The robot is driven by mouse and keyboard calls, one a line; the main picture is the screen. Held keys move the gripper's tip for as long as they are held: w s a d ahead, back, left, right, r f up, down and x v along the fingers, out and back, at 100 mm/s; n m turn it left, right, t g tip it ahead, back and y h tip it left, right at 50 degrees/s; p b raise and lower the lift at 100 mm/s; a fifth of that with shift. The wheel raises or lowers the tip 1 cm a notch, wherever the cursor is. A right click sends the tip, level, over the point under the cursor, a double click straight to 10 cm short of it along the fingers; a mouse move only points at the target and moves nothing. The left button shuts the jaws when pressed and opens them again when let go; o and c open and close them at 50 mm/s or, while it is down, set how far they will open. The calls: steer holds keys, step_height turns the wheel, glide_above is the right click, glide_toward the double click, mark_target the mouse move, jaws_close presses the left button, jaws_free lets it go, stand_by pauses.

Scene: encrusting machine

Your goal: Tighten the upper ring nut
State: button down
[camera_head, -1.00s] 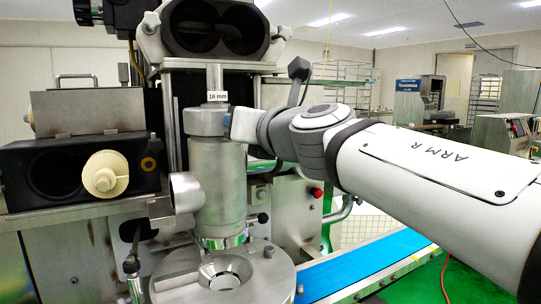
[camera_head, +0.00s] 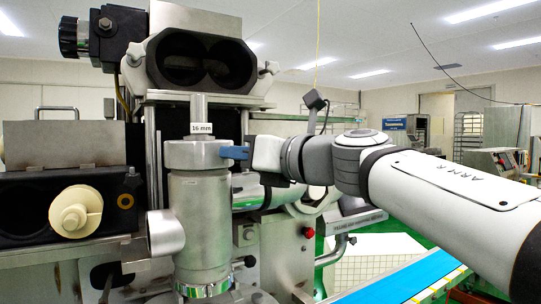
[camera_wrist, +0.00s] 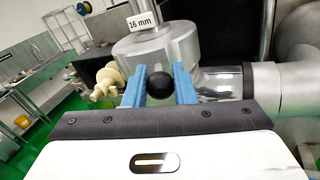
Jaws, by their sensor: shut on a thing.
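The upper ring nut (camera_head: 197,155) is a wide metal collar at the top of the upright steel cylinder (camera_head: 199,220). A thin tube labelled 16 mm rises from it. My gripper (camera_head: 235,152) meets the right side of the nut from the right. In the wrist view, my gripper's blue fingers (camera_wrist: 160,85) are shut on a black ball knob (camera_wrist: 159,83) in front of the ring nut (camera_wrist: 155,48). The knob's link to the nut is hidden behind the ball and fingers.
A twin-bore black housing (camera_head: 203,62) sits above and behind the cylinder. A black block with a cream knob (camera_head: 76,211) stands at left. A horizontal metal pipe (camera_wrist: 280,88) runs close on the right in the wrist view. A blue conveyor (camera_head: 405,282) lies at lower right.

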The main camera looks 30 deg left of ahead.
steer(key=shift+s+f, duration=0.15)
steer(key=c, duration=1.3)
jaws_free()
steer(key=shift+s+a, duration=0.1)
steer(key=shift+a, duration=0.05)
steer(key=shift+o, duration=0.3)
steer(key=d, duration=0.8)
steer(key=shift+s, duration=0.35)
